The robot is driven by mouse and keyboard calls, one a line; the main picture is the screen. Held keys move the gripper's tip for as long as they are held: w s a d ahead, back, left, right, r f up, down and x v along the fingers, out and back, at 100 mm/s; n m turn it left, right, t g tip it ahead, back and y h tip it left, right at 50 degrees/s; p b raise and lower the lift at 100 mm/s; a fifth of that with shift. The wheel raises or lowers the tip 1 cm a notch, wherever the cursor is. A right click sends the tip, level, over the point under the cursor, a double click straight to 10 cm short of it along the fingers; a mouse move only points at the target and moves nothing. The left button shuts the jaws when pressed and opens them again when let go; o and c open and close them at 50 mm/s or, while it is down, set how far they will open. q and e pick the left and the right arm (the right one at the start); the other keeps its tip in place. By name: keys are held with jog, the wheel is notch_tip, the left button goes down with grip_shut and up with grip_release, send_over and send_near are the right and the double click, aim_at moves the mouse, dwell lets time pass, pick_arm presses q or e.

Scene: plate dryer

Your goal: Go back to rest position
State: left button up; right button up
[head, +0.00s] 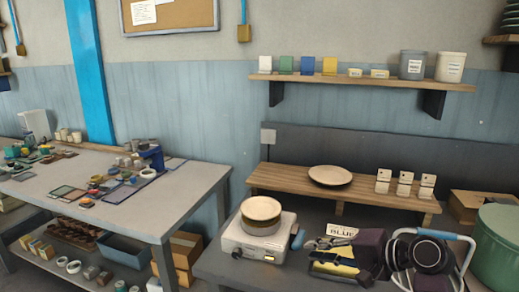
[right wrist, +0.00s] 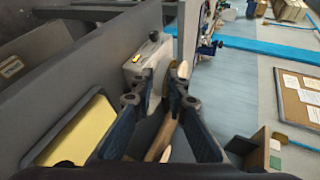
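My right gripper (head: 322,256) is low at the front of the grey bench in the head view, to the right of a white appliance (head: 243,240). In the right wrist view my right gripper (right wrist: 163,76) shows its two dark fingers apart with a gap between them, and nothing is held. A round cream-topped piece (head: 261,209) sits on the white appliance. A cream plate (head: 330,175) lies on the wooden slatted rack (head: 280,180). My left gripper is in neither view.
A green pot (head: 497,246) and a cardboard box (head: 467,202) stand at the right. A yellow surface (right wrist: 78,132) lies close beside my right gripper. A cluttered table (head: 130,208) stands at the left. A wall shelf (head: 360,82) hangs above the rack.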

jog(key=s+d+f+n+g+h, duration=0.1)
jog(key=s+f+n+h, duration=0.15)
jog(key=s+f, duration=0.65)
jog(key=s+d+f+n+g+h, duration=0.25)
jog(key=s+f, duration=0.35)
jog(key=f, duration=0.5)
jog(key=s+d+f+n+g+h, duration=0.1)
jog(key=s+f+n+h, duration=0.15)
jog(key=s, duration=0.75)
jog(key=s+d+f+n+g+h, duration=0.1)
jog(key=s+d+f+n+h, duration=0.15)
jog(key=s, duration=0.75)
notch_tip(320, 180, down, 24)
jog(key=a, duration=0.1)
jog(key=s+d+f+g, duration=0.2)
jog(key=s+d+f, duration=0.1)
jog(key=s+f, duration=1.5)
jog(key=shift+s+f, duration=0.35)
jog(key=shift+s, duration=0.1)
